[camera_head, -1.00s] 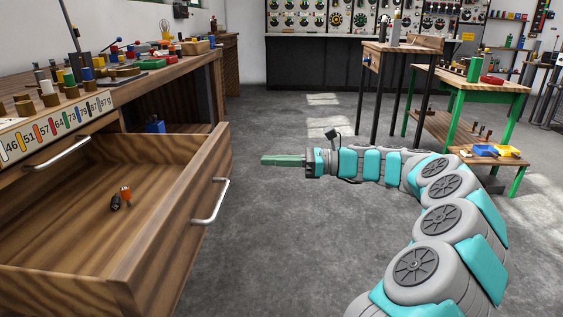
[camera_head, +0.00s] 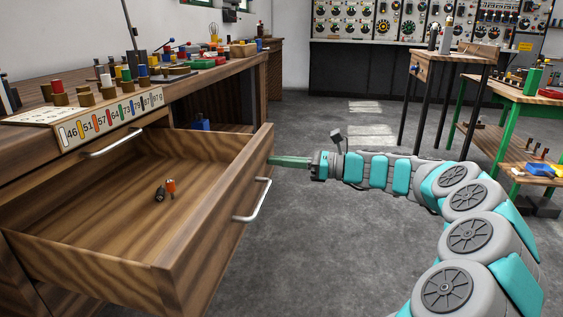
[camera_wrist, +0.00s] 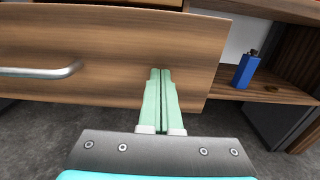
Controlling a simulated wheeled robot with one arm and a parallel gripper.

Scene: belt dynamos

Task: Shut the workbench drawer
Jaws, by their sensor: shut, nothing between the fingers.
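The workbench drawer (camera_head: 215,235) stands pulled out from the wooden workbench. A metal bar handle (camera_head: 257,201) is on its front panel. A small black and orange item (camera_head: 166,190) lies inside it. My gripper (camera_head: 272,161) is shut and empty, its green fingers pointing at the drawer front near its far upper corner. In the wrist view the gripper fingertips (camera_wrist: 160,72) are in front of the wooden drawer front (camera_wrist: 110,45), right of the handle (camera_wrist: 40,72). I cannot tell whether the tips touch the panel.
A blue item (camera_wrist: 246,70) stands on the shelf beyond the drawer. The bench top holds a numbered strip (camera_head: 112,120) and several coloured parts. A green-legged table (camera_head: 525,95) and a dark-legged stand (camera_head: 455,60) are at right. Floor (camera_head: 330,245) right of the drawer is clear.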

